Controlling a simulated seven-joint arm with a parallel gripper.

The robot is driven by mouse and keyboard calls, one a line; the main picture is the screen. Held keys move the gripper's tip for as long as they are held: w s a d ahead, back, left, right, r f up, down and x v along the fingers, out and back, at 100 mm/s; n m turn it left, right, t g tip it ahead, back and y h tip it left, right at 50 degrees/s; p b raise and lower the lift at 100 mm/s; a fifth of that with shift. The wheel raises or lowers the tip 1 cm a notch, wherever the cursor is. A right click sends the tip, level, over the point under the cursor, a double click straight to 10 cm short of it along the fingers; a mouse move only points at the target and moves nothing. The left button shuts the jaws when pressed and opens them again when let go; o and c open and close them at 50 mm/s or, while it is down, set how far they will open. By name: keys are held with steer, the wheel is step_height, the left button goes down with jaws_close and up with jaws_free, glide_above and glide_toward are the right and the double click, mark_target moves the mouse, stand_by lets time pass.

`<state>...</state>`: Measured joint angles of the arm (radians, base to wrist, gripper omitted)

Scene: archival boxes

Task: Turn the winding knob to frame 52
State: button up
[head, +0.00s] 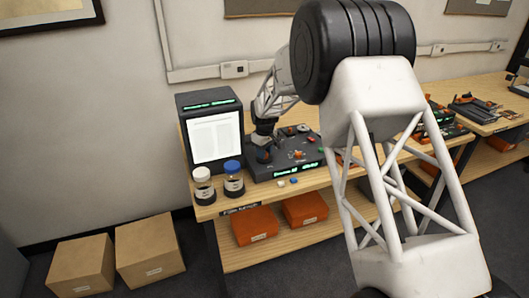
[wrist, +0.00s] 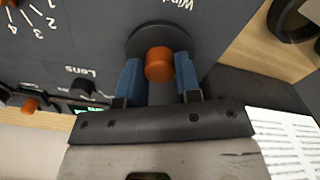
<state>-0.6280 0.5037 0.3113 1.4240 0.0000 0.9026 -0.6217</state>
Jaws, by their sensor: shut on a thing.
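In the wrist view the winding knob (wrist: 160,66) has an orange grip on a dark round base, beside a partly cut-off label starting "Wind". My gripper (wrist: 158,72) has its two blue fingers on either side of the grip, shut on it. In the head view my gripper (head: 263,138) reaches down to the left part of the dark control panel (head: 285,172); the orange of the knob (head: 263,156) shows just below it. A green display (head: 298,171) on the panel's front seems to read "Frame" and a number too small to read surely.
A reader screen (head: 215,140) stands left of the panel. Two jars with white (head: 203,185) and blue (head: 233,180) lids stand in front of it. A lens knob (wrist: 83,88) sits near the winding knob. Orange boxes (head: 255,225) lie on the lower shelf, cartons (head: 150,250) on the floor.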

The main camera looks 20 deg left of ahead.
steer(key=o, duration=0.9)
steer(key=shift+o, duration=0.2)
steer(key=shift+r, duration=3.9)
